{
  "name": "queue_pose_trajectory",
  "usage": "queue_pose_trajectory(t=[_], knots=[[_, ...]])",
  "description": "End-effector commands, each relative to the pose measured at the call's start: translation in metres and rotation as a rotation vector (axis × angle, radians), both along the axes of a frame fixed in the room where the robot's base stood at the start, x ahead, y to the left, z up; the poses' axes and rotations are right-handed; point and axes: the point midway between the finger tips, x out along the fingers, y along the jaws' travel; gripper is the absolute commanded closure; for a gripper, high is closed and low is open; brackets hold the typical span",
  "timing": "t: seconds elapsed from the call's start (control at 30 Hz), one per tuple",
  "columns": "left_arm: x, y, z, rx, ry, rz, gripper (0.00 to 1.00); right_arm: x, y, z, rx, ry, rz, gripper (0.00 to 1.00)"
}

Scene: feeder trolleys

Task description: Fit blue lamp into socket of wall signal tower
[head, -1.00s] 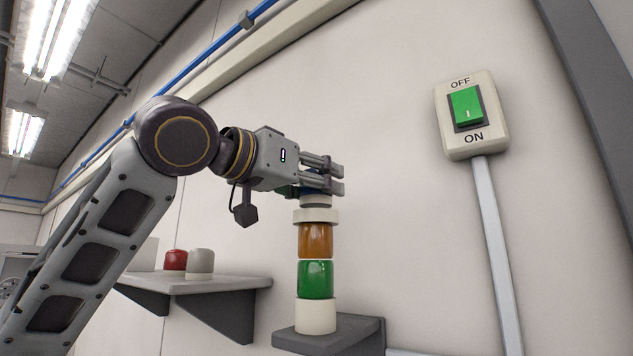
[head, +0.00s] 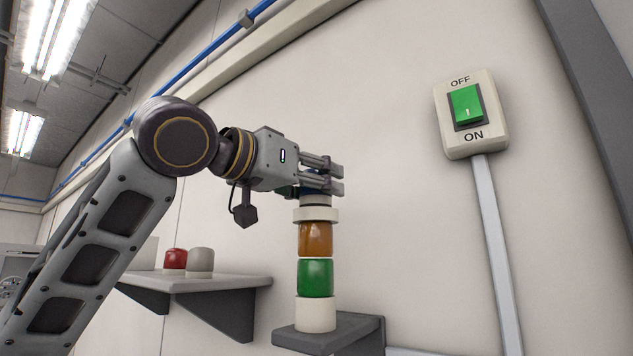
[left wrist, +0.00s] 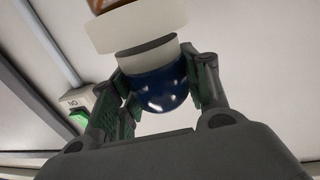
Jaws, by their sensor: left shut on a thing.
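The wall signal tower (head: 315,278) stands upright on a grey bracket, with a white base, a green section, an orange section and a white ring-shaped socket (head: 316,215) on top. My left gripper (head: 325,178) is above the tower, its fingers pointing right. It is shut on the blue lamp (left wrist: 160,88), whose dome shows between the fingers in the left wrist view. In the head view the fingers hide most of the lamp. The lamp's pale grey collar (left wrist: 147,53) is lined up over the socket and appears to meet it; how deep it sits cannot be told.
A wall shelf (head: 205,283) at left holds a red lamp (head: 175,259) and a pale grey one (head: 200,261). A switch box (head: 471,113) with a green rocker, marked OFF and ON, is on the wall at right. The wall between tower and switch is clear.

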Motion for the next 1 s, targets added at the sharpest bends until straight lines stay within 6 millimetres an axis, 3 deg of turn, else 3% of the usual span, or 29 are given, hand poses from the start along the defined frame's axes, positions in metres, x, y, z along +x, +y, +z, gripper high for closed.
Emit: queue_pose_trajectory(t=[1.0], knots=[[0.000, 0.000, -0.013, 0.000, 0.000, 0.000, 0.78, 0.000, -0.006, -0.009, -0.006, 0.000, 0.001, 1.00]])
